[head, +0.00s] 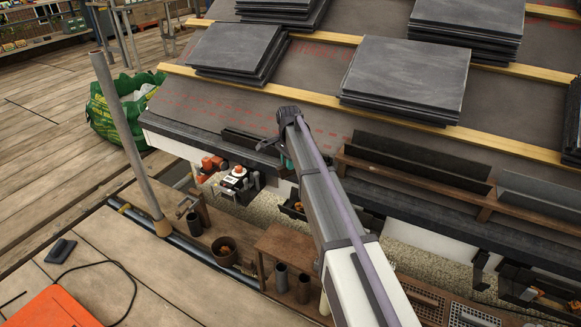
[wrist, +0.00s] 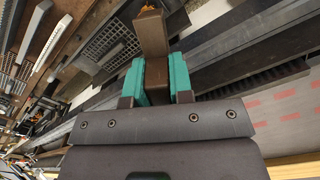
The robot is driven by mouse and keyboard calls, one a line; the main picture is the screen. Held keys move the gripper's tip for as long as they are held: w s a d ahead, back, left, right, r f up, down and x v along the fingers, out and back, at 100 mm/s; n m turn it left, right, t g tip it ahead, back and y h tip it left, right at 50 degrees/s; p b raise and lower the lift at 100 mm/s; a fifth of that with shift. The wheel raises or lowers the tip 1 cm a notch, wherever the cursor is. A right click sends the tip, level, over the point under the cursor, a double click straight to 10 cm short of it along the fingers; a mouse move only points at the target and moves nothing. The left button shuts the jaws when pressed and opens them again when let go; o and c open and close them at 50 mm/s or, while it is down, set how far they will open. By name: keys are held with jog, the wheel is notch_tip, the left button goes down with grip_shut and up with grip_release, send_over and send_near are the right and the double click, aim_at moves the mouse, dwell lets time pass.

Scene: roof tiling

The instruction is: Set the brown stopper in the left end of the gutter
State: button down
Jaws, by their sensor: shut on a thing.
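In the wrist view my gripper (wrist: 163,75) has its two teal fingers shut on the brown stopper (wrist: 152,38), a blocky brown piece that sticks out past the fingertips. In the head view the arm covers most of the gripper, with a bit of teal showing by the eaves; the stopper cannot be made out there. A short dark channel with something orange in it (head: 292,209) shows below the eaves beside the arm and may be part of the gutter. Another dark channel (head: 530,283) with orange bits is at the lower right. I cannot tell which end is the gutter's left end.
Dark slate stacks (head: 405,77) lie on the roof between yellow battens. Long dark strips (head: 420,158) stand on a wooden rail along the eaves. A wooden bench (head: 283,242), a pot (head: 224,250) and a grey pole (head: 125,135) stand below. Planks at left are mostly clear.

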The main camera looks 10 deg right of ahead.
jog(key=f+n+b, duration=0.1)
jog(key=f+b, duration=0.3)
jog(key=f, duration=0.1)
jog(key=w+f+n+b, duration=0.1)
jog(key=f+n+b, duration=0.1)
jog(key=f+b, duration=0.3)
jog(key=f+n+b, duration=0.2)
jog(key=f+b, duration=0.2)
jog(key=f, duration=0.2)
jog(key=shift+w+f+b, duration=0.35)
jog(key=shift+w, duration=0.05)
dwell(0.8)
jog(key=c, duration=0.9)
grip_release()
jog(key=shift+o, duration=0.2)
jog(key=o, duration=0.3)
jog(key=shift+o, duration=0.2)
